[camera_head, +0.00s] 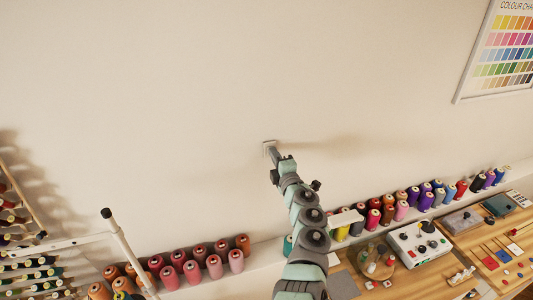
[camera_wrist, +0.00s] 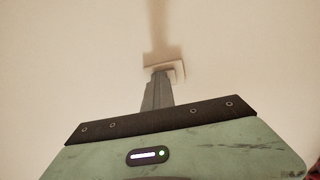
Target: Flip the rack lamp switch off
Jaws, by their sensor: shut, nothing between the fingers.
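The lamp switch (camera_head: 266,145) is a small pale plate on the cream wall, partly hidden behind the tip of my gripper in the head view. In the wrist view the switch plate (camera_wrist: 178,70) shows at the upper middle, with the fingers in front of its lower left part. My gripper (camera_head: 274,154) is shut and empty, with its fingertips at the plate. It also shows in the wrist view (camera_wrist: 160,76). I cannot tell whether the fingertips touch the switch. The rocker's position is hidden.
A shelf (camera_head: 260,252) with several thread cones runs along the wall below. A wooden workbench (camera_head: 400,285) at the lower right holds a control box (camera_head: 419,243) and small items. A thread rack (camera_head: 28,225) stands at the left. The wall around the switch is clear.

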